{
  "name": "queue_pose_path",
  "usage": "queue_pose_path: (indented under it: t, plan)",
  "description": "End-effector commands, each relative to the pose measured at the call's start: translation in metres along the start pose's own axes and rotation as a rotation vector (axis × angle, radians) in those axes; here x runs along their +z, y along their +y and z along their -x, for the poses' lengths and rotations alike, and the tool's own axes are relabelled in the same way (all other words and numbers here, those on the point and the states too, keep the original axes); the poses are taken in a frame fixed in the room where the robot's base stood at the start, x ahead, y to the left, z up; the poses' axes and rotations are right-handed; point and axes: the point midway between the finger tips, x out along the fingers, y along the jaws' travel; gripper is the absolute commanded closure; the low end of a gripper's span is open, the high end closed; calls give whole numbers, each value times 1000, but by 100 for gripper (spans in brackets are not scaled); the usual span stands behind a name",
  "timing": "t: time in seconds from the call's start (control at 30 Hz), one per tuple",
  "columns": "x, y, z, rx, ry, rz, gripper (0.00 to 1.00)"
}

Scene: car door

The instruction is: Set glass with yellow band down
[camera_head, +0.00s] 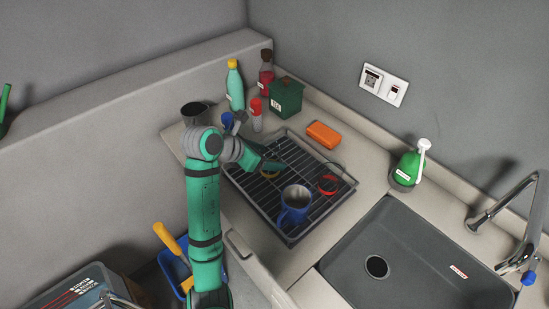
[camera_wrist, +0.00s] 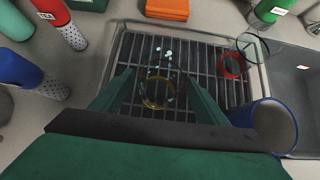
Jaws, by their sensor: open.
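The glass with the yellow band (camera_wrist: 157,92) is clear and stands on the dark drying rack (camera_head: 310,157), its yellow ring low near the bars. In the head view the glass (camera_head: 269,175) is partly hidden by my gripper (camera_head: 270,165). In the wrist view my gripper (camera_wrist: 160,77) is open, with one finger on each side of the glass. I cannot tell whether either finger touches it. The rack (camera_wrist: 185,38) also shows around the glass in the wrist view.
A blue mug (camera_head: 293,204) and a glass with a red band (camera_head: 327,184) stand on the rack to the right. An orange sponge (camera_head: 323,134), a green box (camera_head: 286,97) and bottles (camera_head: 235,85) line the back. The sink (camera_head: 410,265) lies at right.

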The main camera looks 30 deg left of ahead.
Motion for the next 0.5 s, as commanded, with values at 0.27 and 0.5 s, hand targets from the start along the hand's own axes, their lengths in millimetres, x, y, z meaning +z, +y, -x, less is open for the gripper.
queue_pose_path:
  t: [0.27, 0.5]
  plan:
    - [1, 0, 52, 2, -1, -1, 32]
    - [0, 0, 72, 0, -1, -1, 32]
